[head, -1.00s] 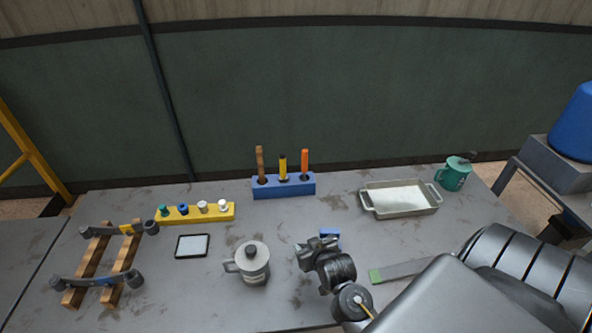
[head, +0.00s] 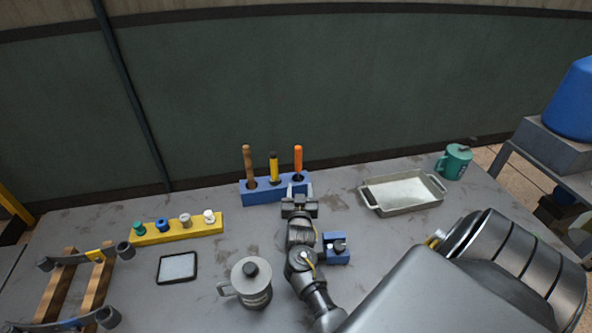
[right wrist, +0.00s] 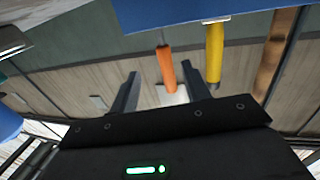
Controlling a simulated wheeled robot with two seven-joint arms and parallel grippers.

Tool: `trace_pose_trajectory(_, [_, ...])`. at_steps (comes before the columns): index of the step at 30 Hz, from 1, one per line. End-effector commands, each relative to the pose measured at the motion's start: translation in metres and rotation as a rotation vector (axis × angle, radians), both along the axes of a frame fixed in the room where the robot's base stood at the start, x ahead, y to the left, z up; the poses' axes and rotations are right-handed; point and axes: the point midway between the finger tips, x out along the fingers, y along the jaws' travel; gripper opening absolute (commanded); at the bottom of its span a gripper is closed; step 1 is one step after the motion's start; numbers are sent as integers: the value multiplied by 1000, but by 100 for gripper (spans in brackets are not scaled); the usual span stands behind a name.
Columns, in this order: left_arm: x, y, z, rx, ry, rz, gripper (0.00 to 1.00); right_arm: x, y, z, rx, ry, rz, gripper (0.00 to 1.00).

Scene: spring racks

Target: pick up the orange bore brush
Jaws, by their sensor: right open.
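The orange bore brush (head: 298,160) stands upright at the right end of the blue holder block (head: 262,196). Only its handle shows above the block. My right gripper (head: 299,196) is open just in front of the block's right end, below the brush in the picture. In the right wrist view, the orange brush (right wrist: 167,70) appears between the two fingers of the right gripper (right wrist: 160,72), beyond them and apart from them. That view looks upside down. My left gripper is not in view.
A yellow-black tool (head: 273,168) and a brown wooden handle (head: 248,165) stand left of the brush in the same block. A grey lidded pot (head: 252,285), a small blue fixture (head: 336,248) and a metal tray (head: 403,193) are nearby. A yellow rack (head: 177,229) lies left.

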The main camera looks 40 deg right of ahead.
Motion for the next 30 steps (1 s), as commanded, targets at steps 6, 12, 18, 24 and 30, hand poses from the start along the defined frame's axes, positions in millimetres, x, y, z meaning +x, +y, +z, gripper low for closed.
trace_pose_trajectory(6, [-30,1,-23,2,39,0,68,30,-17,-3,-1,-2,11,47])
trace_pose_trajectory(12, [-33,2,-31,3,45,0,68,42,-31,-1,1,1,8,47])
trace_pose_trajectory(18, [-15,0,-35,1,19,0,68,46,-36,-1,1,-1,6,47])
trace_pose_trajectory(24, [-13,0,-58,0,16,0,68,66,-58,-3,0,-3,6,47])
trace_pose_trajectory(30, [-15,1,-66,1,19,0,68,78,-69,0,1,-1,6,47])
